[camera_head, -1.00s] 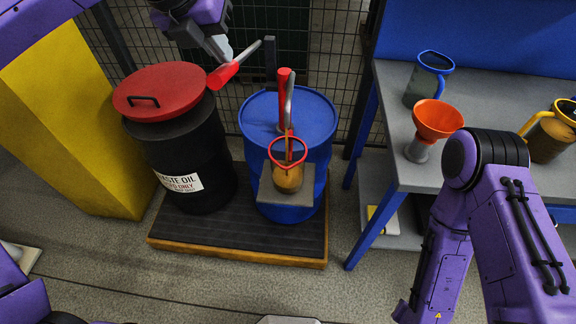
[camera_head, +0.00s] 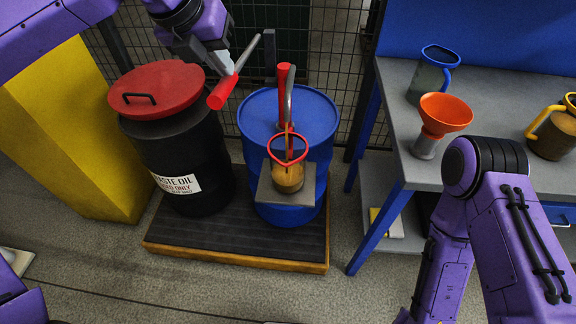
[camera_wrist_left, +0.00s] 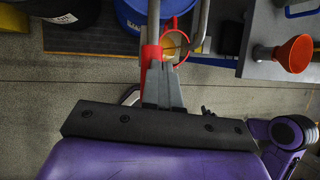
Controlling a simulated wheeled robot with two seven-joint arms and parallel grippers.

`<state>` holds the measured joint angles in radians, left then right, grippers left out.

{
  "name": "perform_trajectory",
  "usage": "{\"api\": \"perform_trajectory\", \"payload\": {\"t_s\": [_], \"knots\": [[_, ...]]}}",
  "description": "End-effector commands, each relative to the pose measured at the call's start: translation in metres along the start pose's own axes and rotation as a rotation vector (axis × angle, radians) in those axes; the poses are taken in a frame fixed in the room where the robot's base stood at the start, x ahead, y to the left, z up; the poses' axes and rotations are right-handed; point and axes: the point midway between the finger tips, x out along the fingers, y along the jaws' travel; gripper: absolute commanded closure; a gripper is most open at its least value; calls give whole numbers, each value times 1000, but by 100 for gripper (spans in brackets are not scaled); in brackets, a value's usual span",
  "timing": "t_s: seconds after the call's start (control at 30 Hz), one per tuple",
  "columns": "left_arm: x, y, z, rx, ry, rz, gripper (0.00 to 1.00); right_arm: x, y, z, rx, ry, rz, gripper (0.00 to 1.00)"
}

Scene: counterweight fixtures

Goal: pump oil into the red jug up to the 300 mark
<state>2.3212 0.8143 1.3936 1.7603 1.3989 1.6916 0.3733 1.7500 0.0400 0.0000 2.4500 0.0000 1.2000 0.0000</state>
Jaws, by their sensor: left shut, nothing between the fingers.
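The red jug (camera_head: 288,178), with a clear body and red rim, stands on a grey shelf (camera_head: 272,193) at the front of the blue drum (camera_head: 250,125). Amber oil is in it, and an amber streak shows above it under the spout. I cannot read its marks. The pump (camera_head: 285,85) rises from the drum; its lever ends in a red grip (camera_head: 222,92). My left gripper (camera_head: 229,68) is shut and empty, with its fingertips against or just above the grip. In the left wrist view, the fingers (camera_wrist_left: 164,82) overlap the red grip (camera_wrist_left: 151,55). My right gripper is out of view.
A black waste oil drum (camera_head: 180,160) with a red lid stands left of the blue drum on a dark platform (camera_head: 235,236). On the right, a bench (camera_head: 400,80) holds a blue-rimmed jug (camera_head: 430,78), an orange funnel (camera_head: 444,112) and a yellow-handled jug (camera_head: 553,135).

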Motion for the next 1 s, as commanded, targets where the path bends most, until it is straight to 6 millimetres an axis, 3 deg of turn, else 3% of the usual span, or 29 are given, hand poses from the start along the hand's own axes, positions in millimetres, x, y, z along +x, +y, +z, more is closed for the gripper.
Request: {"api": "perform_trajectory", "payload": {"t_s": [0.87,1.0], "knots": [[42,8,-20,1,1,1,100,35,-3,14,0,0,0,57],[27,5,-13,0,0,1,100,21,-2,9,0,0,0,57]]}}
